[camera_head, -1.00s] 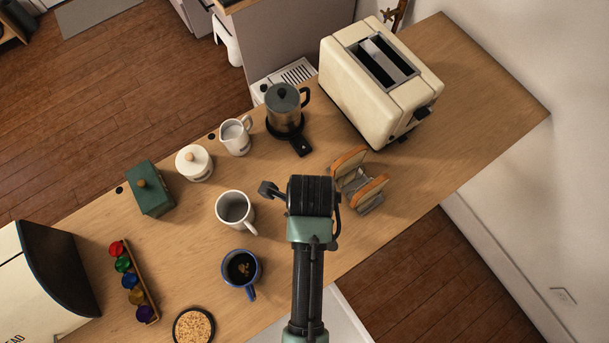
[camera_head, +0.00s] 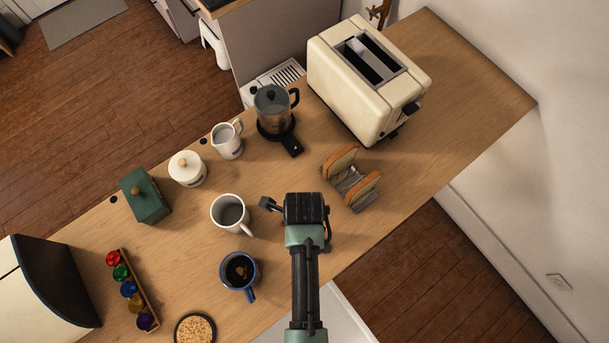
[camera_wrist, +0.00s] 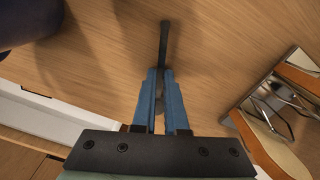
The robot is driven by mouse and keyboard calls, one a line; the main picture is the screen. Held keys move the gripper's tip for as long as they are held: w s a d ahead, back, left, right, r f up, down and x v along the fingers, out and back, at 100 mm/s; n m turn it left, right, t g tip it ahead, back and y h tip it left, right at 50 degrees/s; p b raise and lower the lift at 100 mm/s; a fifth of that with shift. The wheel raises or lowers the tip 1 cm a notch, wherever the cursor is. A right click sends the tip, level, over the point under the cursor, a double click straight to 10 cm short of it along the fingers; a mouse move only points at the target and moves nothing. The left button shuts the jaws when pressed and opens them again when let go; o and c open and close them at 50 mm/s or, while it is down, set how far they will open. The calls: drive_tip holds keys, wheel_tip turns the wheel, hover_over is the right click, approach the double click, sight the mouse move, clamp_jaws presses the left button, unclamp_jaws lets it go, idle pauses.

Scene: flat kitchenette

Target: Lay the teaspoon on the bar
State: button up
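My gripper (camera_wrist: 160,73) is in the wrist view, its two blue fingers close together. A thin dark handle, which I take for the teaspoon's (camera_wrist: 164,42), sticks out past the fingertips, and a greyish part shows between the fingers. The fingers look shut on it. Whether the spoon touches the wood below cannot be told. The bar (camera_head: 470,110) is the long wooden counter under my arm. In the head view my wrist hides the fingers and the spoon; it is over the bar's near edge, right of the white mug (camera_head: 230,212) and below the toast rack (camera_head: 348,181).
A blue mug (camera_head: 239,272) of dark liquid stands left of my arm. The bar's right end is bare.

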drive_tip(key=o, duration=0.4)
